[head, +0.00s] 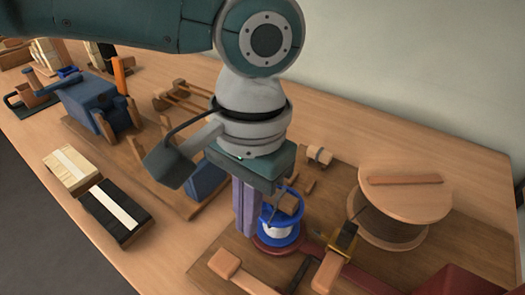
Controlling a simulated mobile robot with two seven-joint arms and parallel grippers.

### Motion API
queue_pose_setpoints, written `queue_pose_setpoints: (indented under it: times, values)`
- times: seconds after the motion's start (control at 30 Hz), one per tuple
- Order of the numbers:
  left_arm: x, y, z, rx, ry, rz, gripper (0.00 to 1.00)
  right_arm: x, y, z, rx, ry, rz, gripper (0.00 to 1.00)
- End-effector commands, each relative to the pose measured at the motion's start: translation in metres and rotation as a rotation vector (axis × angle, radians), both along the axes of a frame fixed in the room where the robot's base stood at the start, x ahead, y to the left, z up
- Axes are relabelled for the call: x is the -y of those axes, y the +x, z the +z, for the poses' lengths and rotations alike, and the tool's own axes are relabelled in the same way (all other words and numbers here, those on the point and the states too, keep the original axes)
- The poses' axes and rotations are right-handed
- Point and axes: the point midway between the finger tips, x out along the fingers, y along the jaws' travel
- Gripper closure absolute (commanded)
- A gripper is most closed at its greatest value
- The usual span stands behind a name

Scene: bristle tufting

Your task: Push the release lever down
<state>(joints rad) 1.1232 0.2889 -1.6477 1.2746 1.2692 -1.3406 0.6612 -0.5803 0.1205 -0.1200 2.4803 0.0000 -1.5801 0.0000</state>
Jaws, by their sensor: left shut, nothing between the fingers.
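My left gripper (247,232) points down in the middle of the view, its pale purple fingers shut together and empty. The fingertips are just left of a blue spool (279,228) with a white winding, which stands on a dark red round base. I cannot tell for sure which part is the release lever. A wooden-handled lever (225,263) lies below the fingertips, nearer the front. A second wooden handle (328,272) with a yellow and black piece stands to its right. The gripper and its mount hide part of the board behind. My right gripper is not in view.
A round wooden drum (405,205) stands at the right. A blue machine (92,100) with an orange upright piece (123,72) stands at the left. A light block (70,170) and a black block (112,212) lie near the table's front edge. Bare tabletop (175,250) lies left of the right-hand board.

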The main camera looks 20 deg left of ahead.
Motion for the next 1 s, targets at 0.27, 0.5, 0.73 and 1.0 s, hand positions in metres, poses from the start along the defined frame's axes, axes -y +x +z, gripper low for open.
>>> queue_pose_setpoints:
  times: [0.27,0.5,0.73,1.0]
  values:
    - [0.002,0.006,0.055,0.002,-0.002,-0.001,1.00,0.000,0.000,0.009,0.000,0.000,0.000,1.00]
    - [0.003,0.007,0.074,0.001,0.000,0.000,1.00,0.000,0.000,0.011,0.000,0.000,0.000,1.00]
    - [0.003,0.007,0.074,0.000,0.000,0.000,1.00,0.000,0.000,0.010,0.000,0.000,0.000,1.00]
    - [0.004,0.006,0.074,-0.001,-0.003,-0.003,1.00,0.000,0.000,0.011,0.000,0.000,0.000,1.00]
